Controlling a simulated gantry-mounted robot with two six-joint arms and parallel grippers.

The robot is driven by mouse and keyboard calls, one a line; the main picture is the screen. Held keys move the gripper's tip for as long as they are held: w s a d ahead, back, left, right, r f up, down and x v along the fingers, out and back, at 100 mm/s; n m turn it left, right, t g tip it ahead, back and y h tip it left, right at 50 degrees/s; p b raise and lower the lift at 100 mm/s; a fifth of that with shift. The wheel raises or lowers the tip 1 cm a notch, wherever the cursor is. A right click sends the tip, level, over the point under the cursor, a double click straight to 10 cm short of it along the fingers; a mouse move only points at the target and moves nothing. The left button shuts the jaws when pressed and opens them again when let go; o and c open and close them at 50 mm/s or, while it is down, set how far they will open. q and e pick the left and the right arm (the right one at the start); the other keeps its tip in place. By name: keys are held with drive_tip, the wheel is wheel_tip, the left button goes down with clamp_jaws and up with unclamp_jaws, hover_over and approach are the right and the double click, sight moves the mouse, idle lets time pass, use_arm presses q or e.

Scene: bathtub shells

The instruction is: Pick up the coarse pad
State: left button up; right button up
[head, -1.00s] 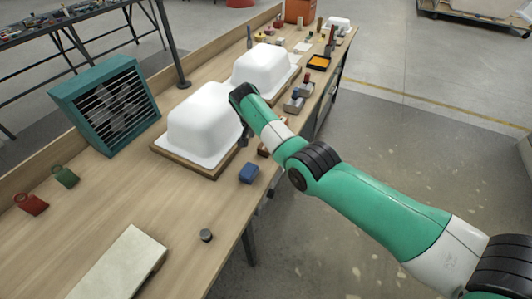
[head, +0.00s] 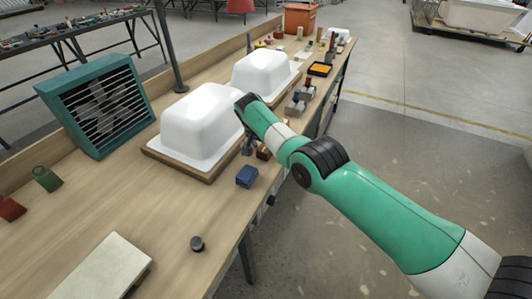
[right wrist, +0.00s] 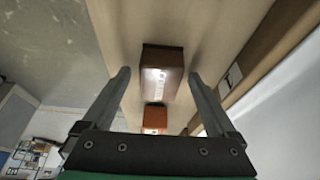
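In the right wrist view, a dark reddish-brown block (right wrist: 162,72) with pale lettering lies on the wooden bench, between the lines of my two fingers. A smaller orange-brown block (right wrist: 155,117) lies beyond it, partly hidden by the gripper's mount. I cannot tell for certain which one is the coarse pad. My right gripper (right wrist: 159,80) is open, its fingers apart on either side of the brown block, with nothing held. In the head view, my right gripper (head: 248,145) points down at the bench edge, beside a brown block (head: 264,153) mostly hidden by the arm. My left gripper is out of view.
A blue block (head: 246,176) sits near the bench's front edge. A white tub shell (head: 198,122) on a wooden base stands close left of the gripper, with another shell (head: 264,70) behind. A dark round knob (head: 197,244) and a pale slab (head: 103,268) lie nearer.

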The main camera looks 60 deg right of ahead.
sight(265, 148)
drive_tip(key=c, duration=1.4)
drive_tip(key=shift+r, duration=0.1)
drive_tip(key=shift+c, duration=0.2)
drive_tip(key=shift+r+p, duration=0.5)
drive_tip(key=shift+p, duration=0.1)
wheel_tip(265, 148, up, 3)
drive_tip(key=p, duration=0.2)
drive_tip(key=shift+p, duration=0.3)
drive_tip(key=r+p, duration=0.1)
drive_tip(key=p, duration=0.3)
drive_tip(key=s+a+r+p, duration=0.1)
drive_tip(key=p, duration=0.3)
drive_tip(key=shift+a+r, duration=0.15)
drive_tip(key=shift+r, duration=0.1)
drive_tip(key=s+a+r+p, duration=0.6)
drive_tip(key=s+a+p, duration=0.1)
drive_tip(key=a+p, duration=0.2)
drive_tip(key=shift+s+a+r, duration=0.15)
drive_tip(key=shift+s+a, duration=0.2)
